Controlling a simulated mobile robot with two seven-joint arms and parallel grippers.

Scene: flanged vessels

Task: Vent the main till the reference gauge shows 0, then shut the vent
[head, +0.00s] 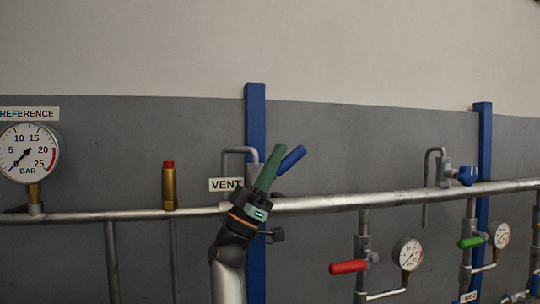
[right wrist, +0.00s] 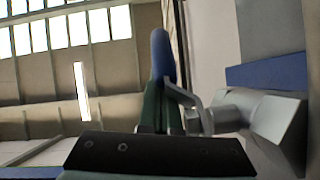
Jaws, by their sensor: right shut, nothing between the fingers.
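The reference gauge (head: 28,152) is at the left under a REFERENCE label; its needle points down-left, at or near the 0 end of its scale. The vent valve has a blue handle (head: 292,159) slanting up to the right, beside the VENT label (head: 225,184). My right gripper (head: 275,152) has green fingers, shut and empty, just left of the blue handle. In the right wrist view the blue handle (right wrist: 163,55) stands in front of the green fingers (right wrist: 153,108), on a bent metal lever. I cannot tell whether they touch. My left gripper is not in view.
A long main pipe (head: 400,196) runs across the wall. A brass fitting with a red top (head: 169,186) stands on it at left. At right are a red-handled valve (head: 348,267), a green-handled valve (head: 471,242), another blue-handled valve (head: 467,175) and small gauges (head: 408,253).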

